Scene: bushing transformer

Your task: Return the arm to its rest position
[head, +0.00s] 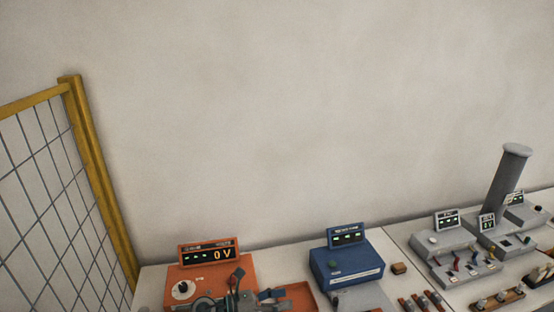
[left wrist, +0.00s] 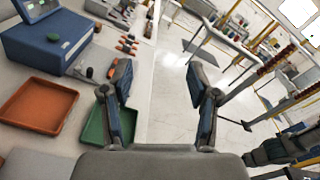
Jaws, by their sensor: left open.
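My left gripper (head: 255,287) shows at the bottom of the head view, in front of the orange unit on the bench. In the left wrist view its two dark blue-grey fingers (left wrist: 160,72) stand wide apart. The gap between them is empty, with pale floor behind. The left finger overlaps the green tray (left wrist: 95,130) in the picture; I cannot tell the height between them. Most of the left arm is out of the head view.
The orange unit (head: 192,268) reads 0 V. A blue unit (head: 347,267) and grey units (head: 455,262) stand to its right. An orange tray (left wrist: 38,104) lies on the bench. A yellow-framed mesh fence (head: 95,170) stands at left. Open floor (left wrist: 170,85) lies beyond the bench edge.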

